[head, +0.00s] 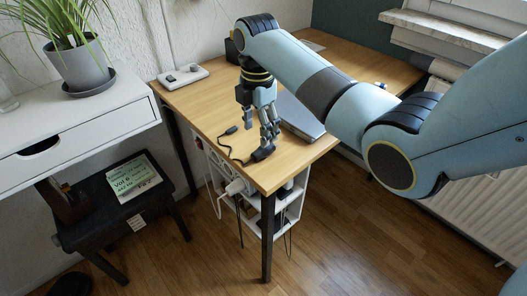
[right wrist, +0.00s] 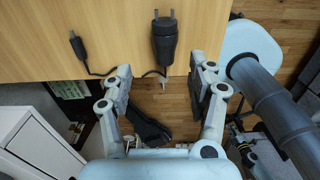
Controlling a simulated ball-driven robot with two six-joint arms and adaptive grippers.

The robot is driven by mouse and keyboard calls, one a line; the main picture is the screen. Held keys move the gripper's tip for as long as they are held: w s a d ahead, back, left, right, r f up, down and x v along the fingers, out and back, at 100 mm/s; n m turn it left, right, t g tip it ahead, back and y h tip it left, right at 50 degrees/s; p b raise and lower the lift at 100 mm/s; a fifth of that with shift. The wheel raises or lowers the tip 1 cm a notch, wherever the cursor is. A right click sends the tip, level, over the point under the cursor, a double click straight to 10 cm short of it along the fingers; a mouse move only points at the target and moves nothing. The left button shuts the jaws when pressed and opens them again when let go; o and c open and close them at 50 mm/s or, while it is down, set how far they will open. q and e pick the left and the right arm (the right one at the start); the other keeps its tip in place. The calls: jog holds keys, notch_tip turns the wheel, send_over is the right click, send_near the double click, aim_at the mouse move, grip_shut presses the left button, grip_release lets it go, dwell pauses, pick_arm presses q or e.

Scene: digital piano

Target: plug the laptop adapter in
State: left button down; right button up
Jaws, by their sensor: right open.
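The black adapter (head: 262,153) lies near the table's front edge, close to my right gripper's fingertips. In the right wrist view the adapter (right wrist: 164,42) shows its two prongs pointing up in the picture, away from the gripper. Its thin cable runs left to a small dark connector (head: 229,131), which also shows in the right wrist view (right wrist: 77,45). A grey laptop (head: 300,116) lies partly hidden behind my right arm. My right gripper (right wrist: 162,85) is open and empty, its fingers either side of the adapter's cable end. My left gripper is out of view.
A white strip (head: 182,77) with dark parts sits at the table's back left. Under the wooden table (head: 205,110), a white rack (head: 289,203) holds white plugs and hanging cables. A white shelf with a potted plant (head: 80,68) and a dark stool (head: 95,235) stand left.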

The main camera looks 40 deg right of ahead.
aim_at(258, 151)
jog(key=shift+f, duration=0.85)
jog(key=f, duration=0.3)
jog(key=s+f, duration=0.1)
jog(key=shift+a+f+b, duration=0.3)
jog(key=shift+a+b, duration=0.05)
jog(key=shift+a, duration=0.05)
jog(key=shift+w+f, duration=0.1)
jog(key=shift+f, duration=0.15)
jog(key=shift+c, duration=0.4)
grip_shut()
